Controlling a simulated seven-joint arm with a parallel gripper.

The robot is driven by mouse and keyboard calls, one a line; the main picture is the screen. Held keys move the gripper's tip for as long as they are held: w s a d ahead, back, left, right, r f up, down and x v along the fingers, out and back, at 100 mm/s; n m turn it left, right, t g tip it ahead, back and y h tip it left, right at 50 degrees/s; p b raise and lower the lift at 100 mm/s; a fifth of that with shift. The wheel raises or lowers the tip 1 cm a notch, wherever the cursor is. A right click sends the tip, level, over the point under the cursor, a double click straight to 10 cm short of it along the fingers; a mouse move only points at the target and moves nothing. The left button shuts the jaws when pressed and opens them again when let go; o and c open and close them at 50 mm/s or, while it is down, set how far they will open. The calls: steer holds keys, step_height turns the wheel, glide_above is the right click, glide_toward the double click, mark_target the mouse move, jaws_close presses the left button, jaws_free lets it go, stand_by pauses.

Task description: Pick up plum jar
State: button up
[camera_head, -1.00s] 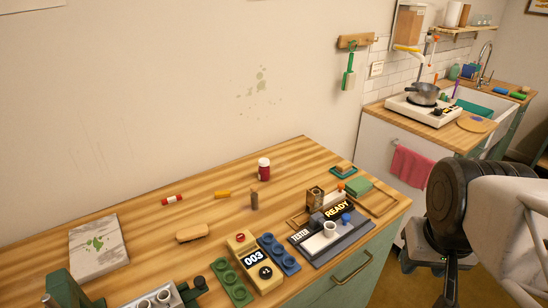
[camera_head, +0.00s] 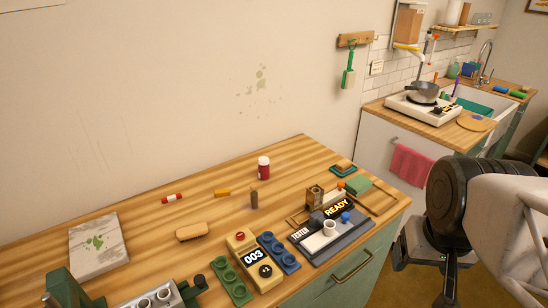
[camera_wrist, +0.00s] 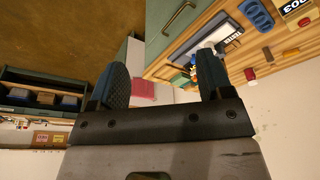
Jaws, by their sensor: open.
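A dark red, plum-coloured jar (camera_head: 263,169) with a white lid stands upright on the wooden table, toward its back edge in the head view. A small red and white thing in the wrist view (camera_wrist: 250,75) looks like the same jar. My gripper (camera_wrist: 163,80) is open and empty, its two dark fingers spread apart. In the head view it is at the right, off the table's right end and well away from the jar. There, my arm hides most of the fingers.
A brown upright stick (camera_head: 254,200) stands just in front of the jar.

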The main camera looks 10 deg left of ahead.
steer(key=shift+w, duration=0.1)
steer(key=m+g+y, duration=0.5)
steer(key=m+y, duration=0.5)
steer(key=m, duration=0.1)
glide_above(267, 159)
steer(key=s+d, duration=1.3)
steer(key=d, duration=0.1)
step_height(267, 159, down, 6)
steer(key=w+a+f+m+y, duration=0.3)
steer(key=w+a+f+m, duration=0.2)
steer(key=w+a+f, duration=0.3)
steer(key=w+f, duration=0.3)
steer(key=w, duration=0.3)
steer(key=shift+y, duration=0.3)
steer(key=shift+a, duration=0.15)
steer(key=shift+x, duration=1.2)
steer(key=shift+a, duration=0.1)
